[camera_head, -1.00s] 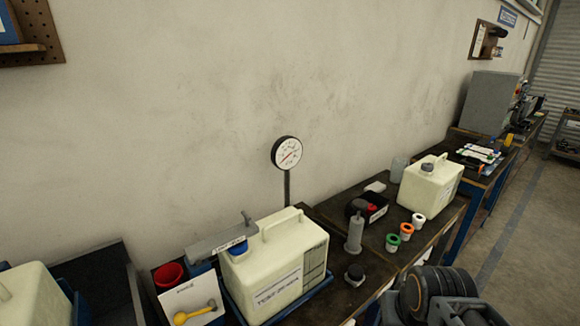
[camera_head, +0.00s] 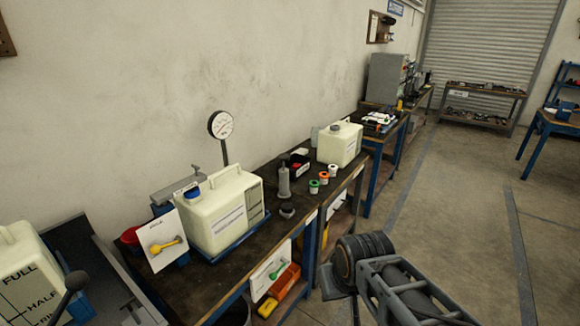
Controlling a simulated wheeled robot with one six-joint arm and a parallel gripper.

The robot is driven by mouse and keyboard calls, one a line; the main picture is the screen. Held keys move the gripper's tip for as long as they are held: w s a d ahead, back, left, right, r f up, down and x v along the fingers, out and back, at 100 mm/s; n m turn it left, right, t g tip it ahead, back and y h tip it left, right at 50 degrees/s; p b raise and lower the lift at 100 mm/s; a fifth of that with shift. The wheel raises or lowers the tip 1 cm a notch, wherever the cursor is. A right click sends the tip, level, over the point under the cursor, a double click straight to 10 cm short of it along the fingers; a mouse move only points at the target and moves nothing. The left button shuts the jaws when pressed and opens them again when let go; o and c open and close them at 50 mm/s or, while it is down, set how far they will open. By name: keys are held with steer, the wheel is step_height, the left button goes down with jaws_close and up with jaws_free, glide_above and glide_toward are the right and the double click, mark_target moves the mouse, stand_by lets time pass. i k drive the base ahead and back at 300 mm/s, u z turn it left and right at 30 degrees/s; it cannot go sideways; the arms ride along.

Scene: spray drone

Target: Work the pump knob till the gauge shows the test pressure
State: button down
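The round white gauge (camera_head: 221,124) with a black rim stands on a thin dark post behind the bench. Its dial is too small to read surely. A grey upright cylinder with a narrower top (camera_head: 283,181) stands on the bench right of the cream tank. A short black round knob (camera_head: 287,210) sits in front of it, near the bench edge. I cannot tell which of these is the pump knob. A dark, ribbed part of my arm shows at the lower right, in front of the bench and apart from both. My gripper's fingers are not in view.
A cream tank (camera_head: 213,225) with a blue cap stands in a blue tray. Small orange, green and white-topped pots (camera_head: 323,178) and another cream tank (camera_head: 341,143) are farther right. A shelf with bins (camera_head: 285,284) is under the bench. The floor (camera_head: 455,235) to the right is clear.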

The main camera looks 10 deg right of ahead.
mark_target(284, 157)
steer(key=k, duration=0.4)
steer(key=z, duration=0.6)
steer(key=i, duration=0.75)
steer(key=z, duration=0.5)
steer(key=i, duration=0.8)
steer(key=u, duration=1.05)
steer(key=i, duration=0.7)
steer(key=u, duration=0.75)
